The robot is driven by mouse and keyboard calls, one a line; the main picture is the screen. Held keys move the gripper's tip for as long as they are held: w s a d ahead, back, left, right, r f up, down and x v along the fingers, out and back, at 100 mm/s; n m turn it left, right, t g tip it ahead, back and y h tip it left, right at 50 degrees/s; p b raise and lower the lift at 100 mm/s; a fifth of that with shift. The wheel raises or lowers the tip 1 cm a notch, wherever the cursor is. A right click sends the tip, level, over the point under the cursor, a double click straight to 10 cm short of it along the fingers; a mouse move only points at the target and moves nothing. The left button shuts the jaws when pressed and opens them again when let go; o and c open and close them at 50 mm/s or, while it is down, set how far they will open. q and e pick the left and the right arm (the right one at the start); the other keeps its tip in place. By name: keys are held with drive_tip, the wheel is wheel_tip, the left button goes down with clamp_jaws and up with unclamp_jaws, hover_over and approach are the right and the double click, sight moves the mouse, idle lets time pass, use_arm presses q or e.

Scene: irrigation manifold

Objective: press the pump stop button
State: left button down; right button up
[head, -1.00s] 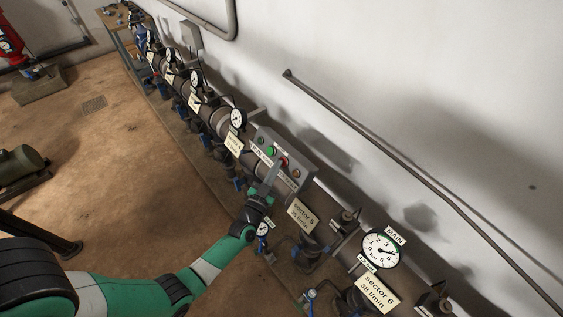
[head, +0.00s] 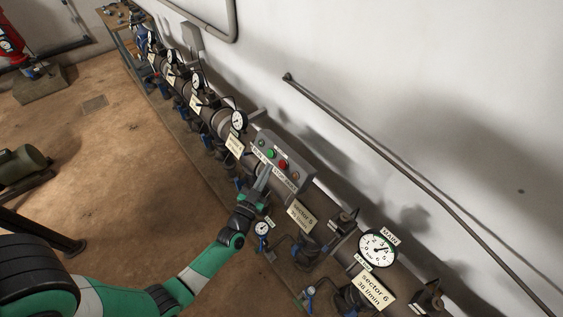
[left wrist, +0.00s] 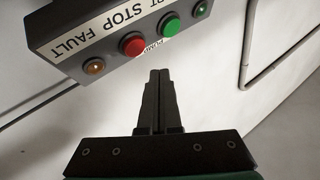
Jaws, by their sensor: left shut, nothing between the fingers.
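The red stop button (head: 283,164) is on the sloping face of a grey control box (head: 297,172) mounted over the pipe. It also shows in the left wrist view (left wrist: 132,44), below the upside-down word STOP. A green button (left wrist: 170,25) sits beside it. My left gripper (head: 267,171) is shut and empty, just in front of the box's lower edge, apart from the red button. In the left wrist view its closed fingers (left wrist: 160,74) point toward the box, with the tips below the buttons. My right gripper is not in view.
An amber lamp (left wrist: 94,67) and a small green lamp (left wrist: 202,8) flank the buttons. The manifold pipe carries gauges, including the MAIN gauge (head: 377,249), plus valves and sector signs such as sector 5 (head: 301,215). Open floor (head: 130,150) lies to the left.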

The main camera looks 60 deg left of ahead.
use_arm(q)
drive_tip(key=shift+s+d+r+p, duration=0.15)
drive_tip(key=shift+s+r+p, duration=0.3)
drive_tip(key=shift+s, duration=0.5)
drive_tip(key=shift+d+r, duration=0.1)
drive_tip(key=shift+r, duration=0.05)
